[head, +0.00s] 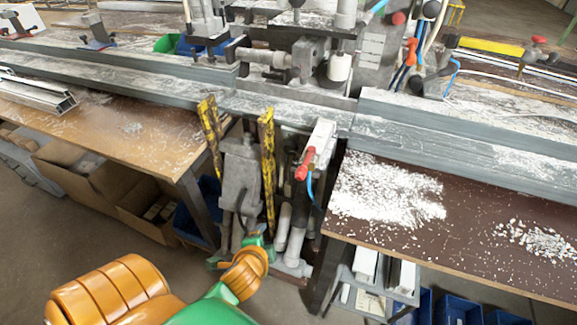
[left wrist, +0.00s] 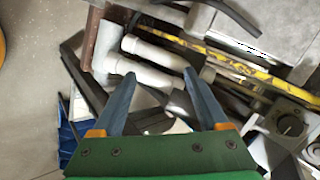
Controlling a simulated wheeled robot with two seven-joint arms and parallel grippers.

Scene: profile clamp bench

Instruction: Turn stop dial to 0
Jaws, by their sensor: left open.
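A round black knob (left wrist: 289,124) sits on a grey box at the right side of the left wrist view and looks like the stop dial. Its marks are too small to read, so I cannot tell its setting. I cannot make the dial out in the head view. My left gripper (left wrist: 160,76) is open, with two blue-grey fingers spread and nothing held between them. The knob lies to the right of the fingers, apart from them. In the head view my green and orange left arm reaches in from the bottom, low before the clamp bench. My right gripper is not in view.
Yellow-black striped bars (head: 267,150) and a red-handled valve (head: 305,164) hang at the bench front. White pipes (left wrist: 150,50) lie beyond my fingers. A brown table with white chips (head: 390,190) is at right, a wooden table (head: 130,135) at left.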

